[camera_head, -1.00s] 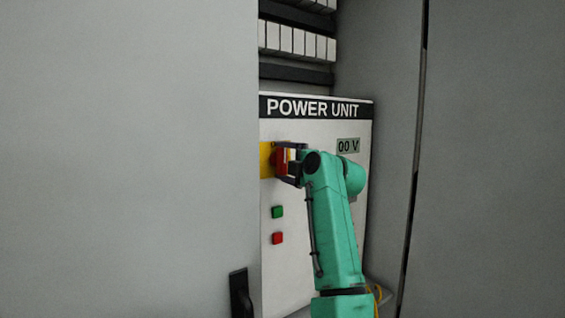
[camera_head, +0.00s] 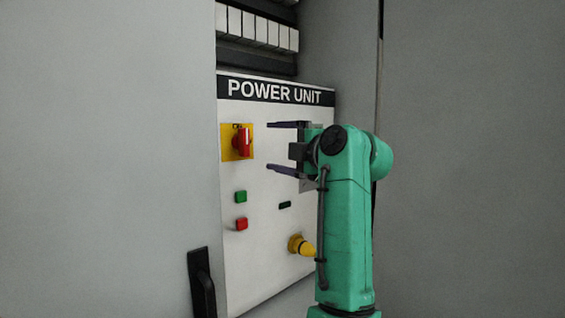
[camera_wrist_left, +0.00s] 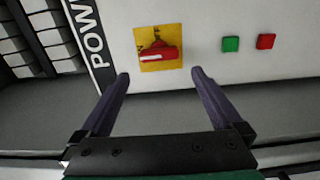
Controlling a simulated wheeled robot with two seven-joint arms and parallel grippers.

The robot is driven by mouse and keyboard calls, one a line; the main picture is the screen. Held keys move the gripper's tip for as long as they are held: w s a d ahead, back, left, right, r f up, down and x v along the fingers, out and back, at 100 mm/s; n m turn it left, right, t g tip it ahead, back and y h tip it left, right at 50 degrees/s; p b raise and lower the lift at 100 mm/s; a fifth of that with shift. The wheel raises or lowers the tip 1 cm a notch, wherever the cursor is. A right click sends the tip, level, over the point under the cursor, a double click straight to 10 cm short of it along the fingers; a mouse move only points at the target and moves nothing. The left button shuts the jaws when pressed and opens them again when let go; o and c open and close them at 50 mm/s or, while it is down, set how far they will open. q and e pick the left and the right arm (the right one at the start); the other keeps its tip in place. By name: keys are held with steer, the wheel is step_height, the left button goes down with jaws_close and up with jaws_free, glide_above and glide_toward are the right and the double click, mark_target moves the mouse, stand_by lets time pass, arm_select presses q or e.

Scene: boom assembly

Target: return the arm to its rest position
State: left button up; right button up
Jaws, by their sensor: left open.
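My left gripper (camera_head: 270,146) is open and empty, in front of the power unit panel (camera_head: 262,225) and right of the red rotary switch (camera_head: 243,141). The switch sits on a yellow plate on the panel, and its handle looks upright in the head view. In the left wrist view the two dark fingers (camera_wrist_left: 159,76) are spread apart, with the red switch (camera_wrist_left: 158,53) beyond them and clear of both. My green left arm rises from the bottom of the head view and hides part of the panel's right side. My right gripper is not in view.
A green button (camera_head: 240,197) and a red button (camera_head: 241,224) lie below the switch. A yellow plug (camera_head: 300,245) sticks out at the lower right. A grey cabinet door (camera_head: 105,160) with a black handle (camera_head: 202,283) stands at the left. Grey wall fills the right.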

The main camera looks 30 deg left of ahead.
arm_select(q)
steer(key=shift+v, duration=1.15)
steer(key=shift+a, duration=0.1)
